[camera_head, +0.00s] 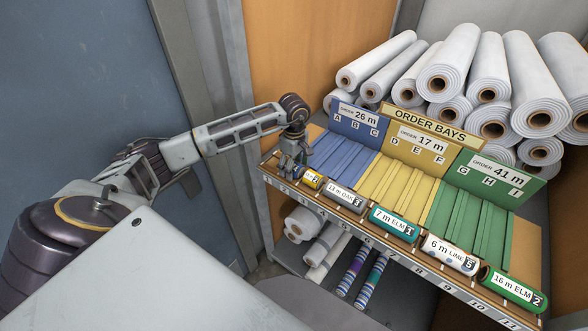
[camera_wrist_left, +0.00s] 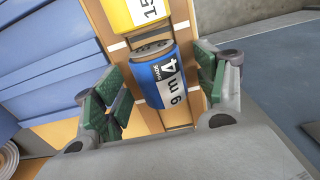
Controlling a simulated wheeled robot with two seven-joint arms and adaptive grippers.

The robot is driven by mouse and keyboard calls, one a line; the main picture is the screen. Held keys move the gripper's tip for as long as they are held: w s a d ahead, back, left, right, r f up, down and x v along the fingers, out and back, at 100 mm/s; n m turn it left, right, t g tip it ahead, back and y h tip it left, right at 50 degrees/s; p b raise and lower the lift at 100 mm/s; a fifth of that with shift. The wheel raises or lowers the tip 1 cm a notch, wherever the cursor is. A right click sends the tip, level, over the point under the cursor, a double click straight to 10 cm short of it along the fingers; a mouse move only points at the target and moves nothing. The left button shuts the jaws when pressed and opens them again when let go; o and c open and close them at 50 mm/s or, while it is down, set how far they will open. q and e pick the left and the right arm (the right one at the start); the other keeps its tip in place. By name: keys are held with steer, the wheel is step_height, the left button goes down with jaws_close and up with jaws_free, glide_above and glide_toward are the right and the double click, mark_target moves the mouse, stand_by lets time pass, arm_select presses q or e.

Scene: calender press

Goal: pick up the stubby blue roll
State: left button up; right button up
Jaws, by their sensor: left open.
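The stubby blue roll (camera_wrist_left: 168,80) shows in the left wrist view, with a white label reading 9 m and a dark tag with a 4. It lies in the front rack between the two spread fingers of my left gripper (camera_wrist_left: 162,88). The fingers stand on either side of it with small gaps, and the jaws are open. In the head view my left gripper (camera_head: 292,165) is at the left end of the front rack and hides most or all of the blue roll. My right gripper is not in view.
A yellow roll (camera_head: 313,180) lies right beside the gripper. Grey (camera_head: 345,197), teal (camera_head: 393,224), white (camera_head: 450,254) and green (camera_head: 513,288) rolls continue along the numbered rack. Behind are blue (camera_head: 342,152), yellow and green order bays, with white rolls stacked at the back.

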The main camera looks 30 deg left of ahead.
arm_select(q)
steer(key=c, duration=1)
steer(key=shift+r, duration=0.15)
steer(key=shift+c, duration=0.2)
step_height(320, 180, up, 8)
steer(key=shift+r+b, duration=0.1)
steer(key=shift+b, duration=0.75)
steer(key=shift+r, duration=0.8)
